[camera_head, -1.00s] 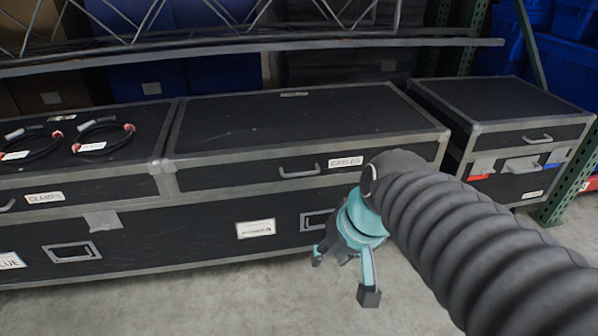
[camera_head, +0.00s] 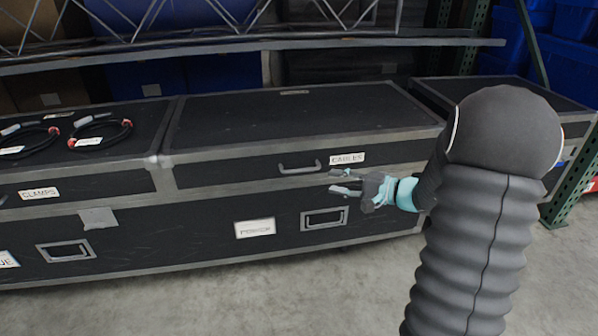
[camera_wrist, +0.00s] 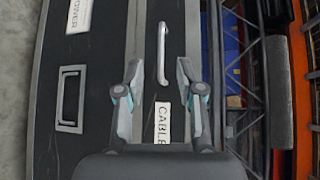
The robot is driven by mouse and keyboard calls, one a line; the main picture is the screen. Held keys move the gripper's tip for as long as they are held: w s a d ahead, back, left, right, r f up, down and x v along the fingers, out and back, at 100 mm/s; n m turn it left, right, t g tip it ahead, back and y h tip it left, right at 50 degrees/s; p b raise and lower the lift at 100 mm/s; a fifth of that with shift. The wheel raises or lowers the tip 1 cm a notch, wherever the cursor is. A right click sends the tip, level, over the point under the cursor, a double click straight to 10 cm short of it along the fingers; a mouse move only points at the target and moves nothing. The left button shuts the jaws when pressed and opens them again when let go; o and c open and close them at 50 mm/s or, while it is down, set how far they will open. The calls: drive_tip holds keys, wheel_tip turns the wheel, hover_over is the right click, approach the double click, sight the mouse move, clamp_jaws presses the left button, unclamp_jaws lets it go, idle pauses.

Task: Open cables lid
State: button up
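The black case lid labelled CABLES (camera_head: 300,118) is closed, with grey metal edges. Its handle (camera_head: 300,167) is on the front face, left of the white CABLES label (camera_head: 347,158). In the wrist view the handle (camera_wrist: 162,52) lies ahead of the fingertips, roughly between their lines, and the label (camera_wrist: 162,122) shows between the fingers. My gripper (camera_head: 340,182) is open and empty in front of the case, just right of and slightly below the handle, apart from it. In the wrist view my gripper (camera_wrist: 159,72) shows two spread fingers.
A CLAMPS case (camera_head: 90,140) with coiled cables (camera_head: 100,134) on top adjoins at left. A lower case section has a recessed handle (camera_head: 323,218). A shelf beam with metal truss (camera_head: 250,44) spans behind and above. Another case (camera_head: 440,90) stands right. The front floor is clear.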

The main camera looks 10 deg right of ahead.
sight(303, 171)
drive_tip(key=shift+m+t, duration=0.3)
drive_tip(key=shift+t, duration=0.2)
drive_tip(key=x, duration=0.4)
drive_tip(key=w+d+x, duration=0.1)
drive_tip(key=x, duration=0.4)
drive_tip(key=f+x, duration=0.1)
drive_tip(key=x, duration=0.3)
drive_tip(key=shift+w+d, duration=0.2)
drive_tip(key=shift+w, duration=0.2)
clamp_jaws()
